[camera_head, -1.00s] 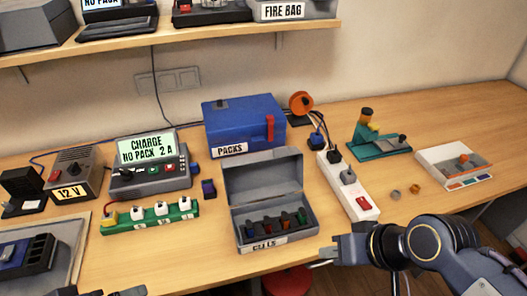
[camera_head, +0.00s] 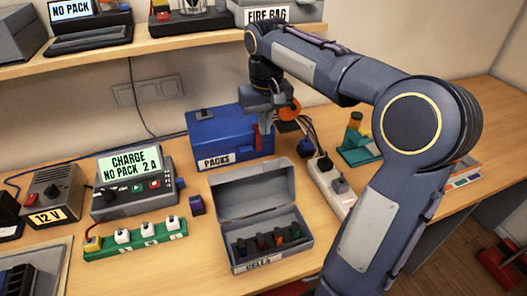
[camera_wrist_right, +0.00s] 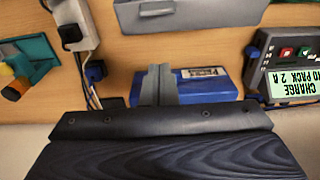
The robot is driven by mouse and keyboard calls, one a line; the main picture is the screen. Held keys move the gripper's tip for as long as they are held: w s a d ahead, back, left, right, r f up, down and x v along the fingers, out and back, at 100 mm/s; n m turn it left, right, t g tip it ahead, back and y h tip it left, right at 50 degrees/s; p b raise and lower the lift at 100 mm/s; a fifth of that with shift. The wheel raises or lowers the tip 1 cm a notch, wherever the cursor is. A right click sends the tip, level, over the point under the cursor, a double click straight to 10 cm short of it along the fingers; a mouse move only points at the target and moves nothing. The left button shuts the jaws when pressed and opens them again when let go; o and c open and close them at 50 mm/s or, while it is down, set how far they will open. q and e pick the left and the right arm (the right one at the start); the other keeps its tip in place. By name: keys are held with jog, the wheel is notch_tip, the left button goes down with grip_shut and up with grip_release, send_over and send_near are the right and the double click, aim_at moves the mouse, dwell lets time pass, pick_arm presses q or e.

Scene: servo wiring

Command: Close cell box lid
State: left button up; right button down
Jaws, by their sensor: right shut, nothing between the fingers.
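The grey cell box (camera_head: 268,253), labelled CELLS, stands on the table with its lid (camera_head: 254,188) raised open and tilted back. Several coloured cells sit inside it. My right gripper (camera_head: 262,122) is shut and empty, pointing down above the right part of the blue PACKS box (camera_head: 212,142), behind the cell box lid. In the right wrist view the shut fingers (camera_wrist_right: 157,72) show in front of the blue box (camera_wrist_right: 210,88), and the grey lid (camera_wrist_right: 185,12) shows at the top edge. My left gripper is not in view.
The charger (camera_head: 133,180) and a green strip with white plugs (camera_head: 133,240) stand left of the cell box. A white power strip (camera_head: 325,180) stands to its right, partly behind my right arm. The shelf (camera_head: 130,48) runs above the back of the table.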

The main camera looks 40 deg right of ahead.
jog(key=s+f, duration=0.1)
jog(key=f, duration=0.3)
jog(key=s+f, duration=0.1)
jog(key=f, duration=0.1)
jog(key=shift+s+a+f+p, duration=0.2)
jog(key=shift+s+a+p, duration=0.1)
jog(key=shift+a+p, duration=0.1)
jog(key=shift+s, duration=0.2)
jog(key=shift+a, duration=0.1)
